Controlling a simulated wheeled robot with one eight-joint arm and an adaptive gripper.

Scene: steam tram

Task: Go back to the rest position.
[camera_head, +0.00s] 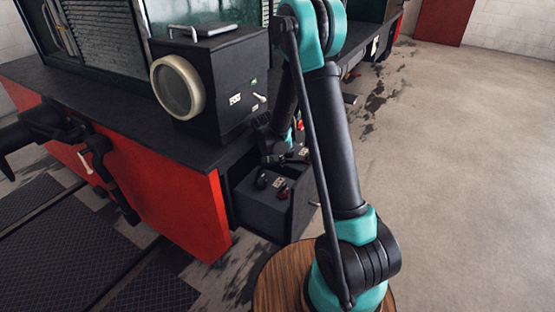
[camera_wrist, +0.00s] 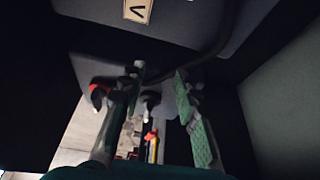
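My gripper (camera_head: 280,155) is low at the end of the tram, just above the dark open box (camera_head: 262,208) below the deck. In the wrist view my gripper (camera_wrist: 160,78) shows two fingers with teal pads standing apart, and I see nothing clamped between them. A black knob (camera_head: 262,180) and a dark red knob (camera_head: 283,193) are on the box, with a small pale label (camera_head: 279,183) between them. The wrist view also shows a label plate marked V (camera_wrist: 138,10) and a red-and-black part (camera_wrist: 98,92). Whether the fingertips touch anything is unclear.
A black lamp housing (camera_head: 215,75) with a round lens stands on the tram deck, close to my arm. The red end panel (camera_head: 180,205) is left of the box. Open concrete floor (camera_head: 465,170) lies to the right. The dark surfaces around my gripper leave little room.

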